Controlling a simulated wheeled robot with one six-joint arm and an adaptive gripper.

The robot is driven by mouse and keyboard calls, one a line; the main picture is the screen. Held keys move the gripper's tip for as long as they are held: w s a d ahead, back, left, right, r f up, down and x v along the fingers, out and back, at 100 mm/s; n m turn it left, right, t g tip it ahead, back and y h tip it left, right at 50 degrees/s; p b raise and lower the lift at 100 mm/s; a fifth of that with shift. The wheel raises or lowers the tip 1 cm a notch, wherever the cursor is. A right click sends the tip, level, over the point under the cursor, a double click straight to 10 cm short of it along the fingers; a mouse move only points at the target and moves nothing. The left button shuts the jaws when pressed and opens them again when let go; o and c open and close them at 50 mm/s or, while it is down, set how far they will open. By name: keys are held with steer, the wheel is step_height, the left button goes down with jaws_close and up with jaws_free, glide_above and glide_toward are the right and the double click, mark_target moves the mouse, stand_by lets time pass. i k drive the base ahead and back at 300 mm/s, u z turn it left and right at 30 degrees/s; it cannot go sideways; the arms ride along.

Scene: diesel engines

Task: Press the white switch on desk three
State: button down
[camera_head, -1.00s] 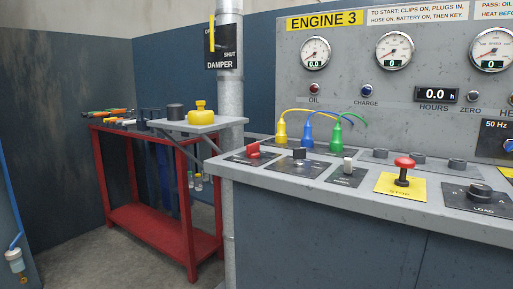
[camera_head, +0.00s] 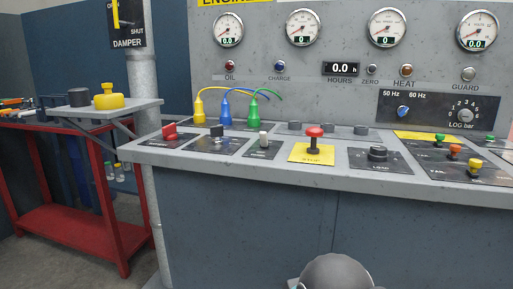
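The desk (camera_head: 240,165) is a grey sloped control console; its yellow sign (camera_head: 240,2) is cut off at the top and reads only "ENGINE" in part. The white switch (camera_head: 263,138) is a small upright white lever on a dark plate (camera_head: 261,151), left of the red mushroom stop button. Nothing touches it. A grey rounded part of my arm (camera_head: 336,273) shows at the bottom edge, well below the desk top. My gripper is not in view.
Close to the switch stand a red stop button (camera_head: 314,132), a black knob (camera_head: 217,131), a red switch (camera_head: 169,130) and yellow, blue and green plugs (camera_head: 226,112). A red tool cart (camera_head: 85,222) and a grey pipe (camera_head: 146,90) stand left.

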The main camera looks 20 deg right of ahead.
mark_target(263, 135)
steer(key=u, duration=1.4)
steer(key=k, duration=0.4)
steer(key=z, duration=0.25)
